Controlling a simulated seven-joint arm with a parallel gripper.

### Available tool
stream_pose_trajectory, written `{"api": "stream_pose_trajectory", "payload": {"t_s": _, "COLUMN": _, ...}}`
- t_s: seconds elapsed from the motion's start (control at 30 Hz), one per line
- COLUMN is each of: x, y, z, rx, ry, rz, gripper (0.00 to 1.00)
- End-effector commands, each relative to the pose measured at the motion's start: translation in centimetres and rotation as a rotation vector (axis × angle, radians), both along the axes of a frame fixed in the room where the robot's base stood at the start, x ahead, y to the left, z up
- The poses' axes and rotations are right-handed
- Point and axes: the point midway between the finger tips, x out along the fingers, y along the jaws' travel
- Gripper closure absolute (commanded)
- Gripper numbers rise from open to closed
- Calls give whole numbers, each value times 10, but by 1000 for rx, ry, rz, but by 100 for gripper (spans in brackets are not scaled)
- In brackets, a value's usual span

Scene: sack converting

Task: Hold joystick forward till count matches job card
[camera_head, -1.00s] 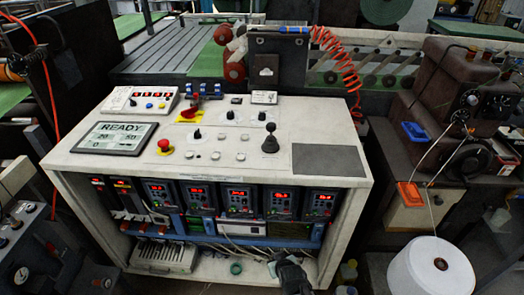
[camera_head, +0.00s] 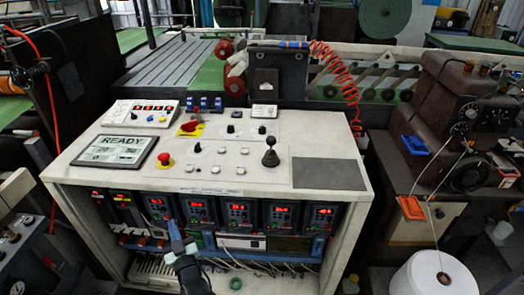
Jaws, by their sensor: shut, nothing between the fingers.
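The black joystick (camera_head: 270,157) stands about upright at the right of the white control panel (camera_head: 235,180), with nothing touching it. A display (camera_head: 115,150) at the left of the panel reads READY, with "50" and "0" among its smaller figures. A counter box (camera_head: 142,112) with red digits sits behind it; its digits are too small to read. A small white card (camera_head: 264,111) stands at the panel's back; its writing is illegible, so I cannot tell if it is the job card. My gripper (camera_head: 174,231) is shut and empty, in front of the panel's lower shelf, below and left of the joystick.
A red mushroom button (camera_head: 165,159) and a red switch on a yellow plate (camera_head: 190,127) are left of the joystick. Drive units with red displays (camera_head: 240,215) line the console front below the panel edge. A white thread spool (camera_head: 435,274) is at the lower right.

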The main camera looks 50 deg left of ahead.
Motion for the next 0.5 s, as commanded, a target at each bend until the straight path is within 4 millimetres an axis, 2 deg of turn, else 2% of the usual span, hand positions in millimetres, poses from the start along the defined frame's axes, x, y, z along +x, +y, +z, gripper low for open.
{"api": "stream_pose_trajectory", "payload": {"t_s": 0.03, "x": -15, "y": 5, "z": 16, "rx": 67, "ry": 6, "rz": -2, "gripper": 100}}
{"api": "stream_pose_trajectory", "payload": {"t_s": 0.1, "x": -28, "y": 5, "z": 40, "rx": 164, "ry": 30, "rz": -17, "gripper": 100}}
{"api": "stream_pose_trajectory", "payload": {"t_s": 0.2, "x": -33, "y": 1, "z": 76, "rx": 312, "ry": 115, "rz": -61, "gripper": 100}}
{"api": "stream_pose_trajectory", "payload": {"t_s": 0.3, "x": -11, "y": -9, "z": 110, "rx": 463, "ry": 279, "rz": -130, "gripper": 100}}
{"api": "stream_pose_trajectory", "payload": {"t_s": 0.5, "x": 57, "y": -33, "z": 146, "rx": 712, "ry": 631, "rz": -255, "gripper": 100}}
